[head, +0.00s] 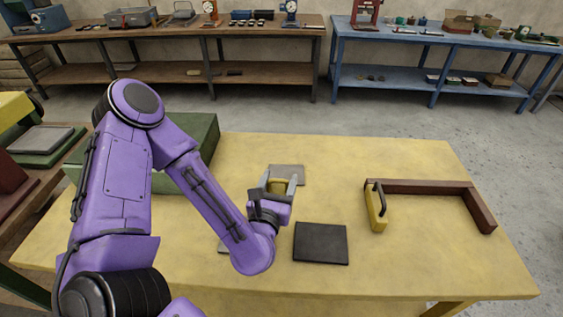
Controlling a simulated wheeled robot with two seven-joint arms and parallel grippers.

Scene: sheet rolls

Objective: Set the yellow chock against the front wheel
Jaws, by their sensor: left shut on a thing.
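My left gripper (278,182) is over the middle of the yellow table (400,265). Its fingers are shut on a small yellow piece (278,187), partly hidden between them. A grey square plate (289,170) shows just behind the fingers; I cannot tell whether the held piece touches it. A yellow block with a black handle (377,212) stands apart on the right, at the left end of a brown angled rail. I cannot tell for sure which yellow piece is the chock. I see no clear wheel. My right gripper is not in view.
A black square plate (320,244) lies in front of the gripper, to its right. The brown rail (425,187) bounds the table's right part. A big green box (200,150) stands behind my left arm. The table's front right is clear. Workbenches line the back wall.

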